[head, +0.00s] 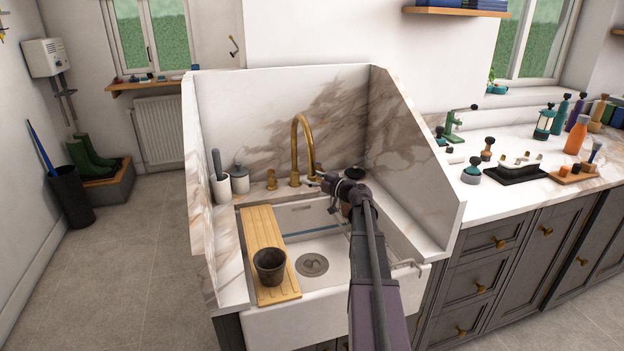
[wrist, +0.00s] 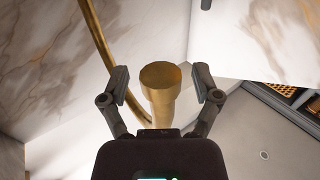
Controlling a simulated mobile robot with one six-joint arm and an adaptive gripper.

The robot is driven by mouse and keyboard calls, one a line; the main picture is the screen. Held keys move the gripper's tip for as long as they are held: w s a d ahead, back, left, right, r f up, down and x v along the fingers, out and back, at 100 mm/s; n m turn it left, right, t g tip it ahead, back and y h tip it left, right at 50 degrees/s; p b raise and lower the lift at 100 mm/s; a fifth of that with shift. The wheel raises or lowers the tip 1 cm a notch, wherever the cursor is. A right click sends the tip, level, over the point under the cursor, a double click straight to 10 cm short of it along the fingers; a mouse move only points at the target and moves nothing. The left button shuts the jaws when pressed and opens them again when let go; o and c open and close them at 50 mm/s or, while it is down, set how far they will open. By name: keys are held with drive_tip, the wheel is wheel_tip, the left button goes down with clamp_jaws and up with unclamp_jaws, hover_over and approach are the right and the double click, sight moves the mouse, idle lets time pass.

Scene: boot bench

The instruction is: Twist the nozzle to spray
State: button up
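The brass faucet (head: 297,150) stands at the back of the white sink, its tall curved neck bending over to the right. Its nozzle, a brass cylinder with a wider end (wrist: 160,76), shows in the middle of the wrist view. My gripper (wrist: 163,86) is open, with one finger on each side of the nozzle and a visible gap on both sides. In the head view my gripper (head: 322,180) is at the lower end of the spout, small and partly hidden by my wrist. I cannot tell the nozzle's setting, and no water shows.
Marble splash walls (head: 420,150) close in the sink's back and sides. A wooden board (head: 262,228) with a dark pot (head: 269,266) lies across the sink's left side. A brass handle (head: 271,180) and white containers (head: 240,180) stand left of the faucet. The drain (head: 312,265) area is clear.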

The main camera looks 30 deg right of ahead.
drive_tip(key=shift+s, duration=0.1)
drive_tip(key=v, duration=1.1)
drive_tip(key=shift+s, duration=0.4)
drive_tip(key=shift+f, duration=0.1)
idle(0.5)
